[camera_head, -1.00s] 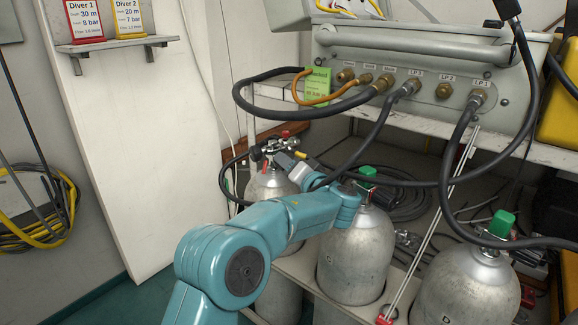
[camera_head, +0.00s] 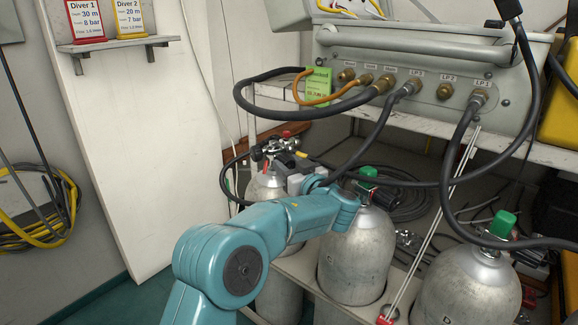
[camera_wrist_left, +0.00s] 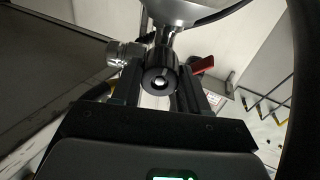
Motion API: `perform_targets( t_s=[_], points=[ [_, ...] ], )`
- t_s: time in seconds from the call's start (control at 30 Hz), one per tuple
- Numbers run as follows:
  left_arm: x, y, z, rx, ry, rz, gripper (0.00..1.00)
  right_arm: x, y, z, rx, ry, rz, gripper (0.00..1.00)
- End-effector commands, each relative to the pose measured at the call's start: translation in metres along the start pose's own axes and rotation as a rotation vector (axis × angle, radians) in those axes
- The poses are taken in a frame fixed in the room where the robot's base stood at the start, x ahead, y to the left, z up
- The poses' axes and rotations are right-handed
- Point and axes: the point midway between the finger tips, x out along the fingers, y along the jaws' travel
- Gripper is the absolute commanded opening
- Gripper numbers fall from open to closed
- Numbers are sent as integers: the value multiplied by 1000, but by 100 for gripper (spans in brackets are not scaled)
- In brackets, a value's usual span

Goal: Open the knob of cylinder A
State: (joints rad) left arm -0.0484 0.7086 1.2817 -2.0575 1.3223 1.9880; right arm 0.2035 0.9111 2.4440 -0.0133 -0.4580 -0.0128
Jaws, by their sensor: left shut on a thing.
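The leftmost grey cylinder (camera_head: 262,186) stands behind my left arm, with a black and metal valve on top; I cannot read a letter on it. My left gripper (camera_head: 283,162) is at this valve. In the left wrist view, a round black knob (camera_wrist_left: 160,80) with a pale centre sits between the two dark fingers of the left gripper (camera_wrist_left: 160,92), which is shut on it. A metal fitting (camera_wrist_left: 124,52) is left of the knob and a red lever (camera_wrist_left: 203,65) is right of it. My right gripper is not in view.
Other cylinders stand to the right, the middle one (camera_head: 355,262) and a front one marked D (camera_head: 466,290), with green-topped valves. Black hoses (camera_head: 372,150) hang from the grey panel (camera_head: 420,70) above my left gripper. The white wall board (camera_head: 140,150) is at left.

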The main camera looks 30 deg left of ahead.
Motion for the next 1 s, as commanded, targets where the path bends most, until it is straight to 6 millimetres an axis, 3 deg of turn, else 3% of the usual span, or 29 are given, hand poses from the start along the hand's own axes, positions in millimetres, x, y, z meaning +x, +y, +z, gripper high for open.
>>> perform_targets(
  t_s=[0.33,0.87,0.9,0.97,1.0],
  points=[
    [-1,0,2,-126,2,-1,13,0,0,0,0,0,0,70],
    [-1,0,2,-146,3,-2,13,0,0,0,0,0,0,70],
    [-1,0,2,-145,3,-2,53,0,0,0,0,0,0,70],
    [-1,0,2,-146,3,-2,69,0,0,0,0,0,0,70],
    [0,0,2,-146,3,-2,69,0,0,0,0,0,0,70]
  ],
)
